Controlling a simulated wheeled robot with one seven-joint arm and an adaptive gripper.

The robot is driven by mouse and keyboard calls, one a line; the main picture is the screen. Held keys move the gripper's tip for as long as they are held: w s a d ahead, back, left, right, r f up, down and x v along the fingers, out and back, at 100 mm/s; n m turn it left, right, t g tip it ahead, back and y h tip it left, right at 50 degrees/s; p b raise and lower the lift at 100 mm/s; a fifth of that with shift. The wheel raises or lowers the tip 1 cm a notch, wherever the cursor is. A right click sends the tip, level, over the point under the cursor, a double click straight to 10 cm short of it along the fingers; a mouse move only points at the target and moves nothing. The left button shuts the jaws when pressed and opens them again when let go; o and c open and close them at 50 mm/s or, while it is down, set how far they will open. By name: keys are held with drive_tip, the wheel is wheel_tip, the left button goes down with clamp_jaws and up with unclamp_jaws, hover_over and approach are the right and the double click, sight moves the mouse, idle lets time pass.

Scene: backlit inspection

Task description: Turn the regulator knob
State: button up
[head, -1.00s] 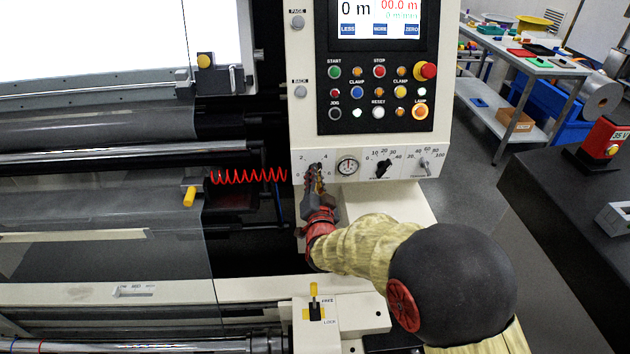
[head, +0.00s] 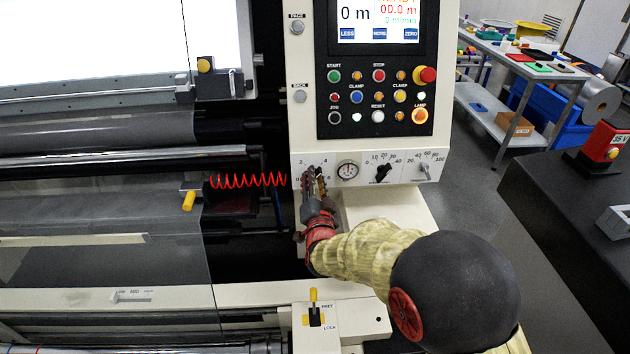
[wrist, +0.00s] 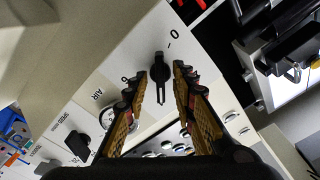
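The regulator knob (wrist: 159,70) is a black bar-shaped knob on the pale panel, with a 0 printed near it. In the wrist view it sits between the two fingers of my gripper (wrist: 160,82), with a visible gap on each side. The gripper is open. In the head view my gripper (head: 314,173) is at the left end of the lower panel strip, over the knob's dial, and mostly hides the knob. Whether the fingertips reach past the knob's face is hard to tell.
A round gauge (head: 347,170) is just right of my gripper. The button panel (head: 376,96) is above. A red coiled hose (head: 248,180) hangs to the left.

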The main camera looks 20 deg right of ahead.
drive_tip(key=shift+s, duration=0.1)
drive_tip(key=v, duration=1.2)
drive_tip(key=shift+f, duration=0.1)
